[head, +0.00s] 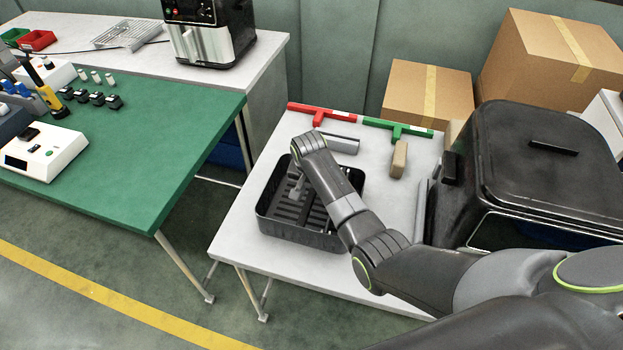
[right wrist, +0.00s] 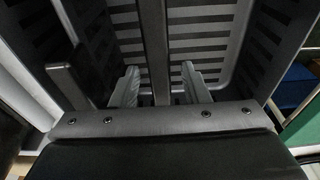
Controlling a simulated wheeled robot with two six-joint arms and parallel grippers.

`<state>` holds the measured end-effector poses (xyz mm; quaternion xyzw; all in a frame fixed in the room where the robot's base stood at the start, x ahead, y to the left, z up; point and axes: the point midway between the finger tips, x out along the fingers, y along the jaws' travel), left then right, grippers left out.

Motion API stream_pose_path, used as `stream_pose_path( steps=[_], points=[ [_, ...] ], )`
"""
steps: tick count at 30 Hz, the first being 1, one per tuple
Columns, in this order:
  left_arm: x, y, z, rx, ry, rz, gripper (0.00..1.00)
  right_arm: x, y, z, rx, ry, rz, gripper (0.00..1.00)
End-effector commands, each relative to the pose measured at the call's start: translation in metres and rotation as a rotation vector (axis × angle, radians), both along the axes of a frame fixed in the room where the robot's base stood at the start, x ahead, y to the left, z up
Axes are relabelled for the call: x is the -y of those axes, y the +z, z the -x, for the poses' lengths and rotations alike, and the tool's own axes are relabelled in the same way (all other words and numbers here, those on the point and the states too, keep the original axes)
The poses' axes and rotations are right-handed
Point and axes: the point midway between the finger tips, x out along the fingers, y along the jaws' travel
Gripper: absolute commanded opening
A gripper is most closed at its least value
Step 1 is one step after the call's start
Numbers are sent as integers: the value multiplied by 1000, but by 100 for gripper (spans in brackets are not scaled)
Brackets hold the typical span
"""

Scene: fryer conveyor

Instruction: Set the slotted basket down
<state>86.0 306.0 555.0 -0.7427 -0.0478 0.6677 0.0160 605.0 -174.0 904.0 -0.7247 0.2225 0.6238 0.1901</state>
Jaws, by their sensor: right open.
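The slotted basket (head: 268,228) is black with a slotted floor and sits on the white table, seemingly level. In the right wrist view its slotted floor (right wrist: 208,12) fills most of the picture. My right gripper (head: 296,188) reaches down into the basket from above, partly hidden by its own wrist. In the right wrist view my right gripper (right wrist: 160,88) is open, its two pale fingers on either side of a dark bar (right wrist: 153,40) with a gap at each side. My left gripper is not in view.
The white table (head: 237,236) also holds a red T-shaped piece (head: 320,112), a green one (head: 398,128) and a tan block (head: 399,160). A large black fryer-like box (head: 545,145) stands at the right. A green table (head: 150,150) stands at the left, across a gap.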

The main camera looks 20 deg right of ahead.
Motion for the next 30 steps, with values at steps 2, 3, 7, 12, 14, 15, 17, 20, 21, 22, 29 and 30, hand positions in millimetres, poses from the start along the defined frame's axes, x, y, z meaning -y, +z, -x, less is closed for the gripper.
stream_pose_path(
  steps=[2, 3, 7, 12, 14, 15, 17, 20, 21, 22, 29, 30],
  points=[
    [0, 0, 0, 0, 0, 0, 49, -2, 10, 1, 3, 0, -1, 42],
    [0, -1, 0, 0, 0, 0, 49, -2, 17, 2, 3, 0, -1, 42],
    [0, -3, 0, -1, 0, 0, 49, -4, 41, 4, 5, 1, -2, 42],
    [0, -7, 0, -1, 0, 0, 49, -7, 75, 8, 5, 1, -2, 42],
    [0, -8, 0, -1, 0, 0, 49, -8, 84, 10, 3, 0, -1, 42],
    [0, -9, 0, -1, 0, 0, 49, -8, 91, 10, 3, 0, -1, 42],
    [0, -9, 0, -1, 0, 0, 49, -9, 99, 11, 3, 0, -1, 42],
    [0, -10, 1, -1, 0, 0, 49, -10, 107, 13, 1, 0, 0, 42],
    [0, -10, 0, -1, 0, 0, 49, -10, 109, 13, 0, 0, 0, 42],
    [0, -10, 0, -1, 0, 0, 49, -10, 110, 14, -1, 0, -1, 42],
    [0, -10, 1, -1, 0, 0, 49, -10, 112, 14, -1, 0, 0, 42],
    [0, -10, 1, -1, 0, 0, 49, -10, 112, 14, -1, 0, 0, 42]
  ],
)
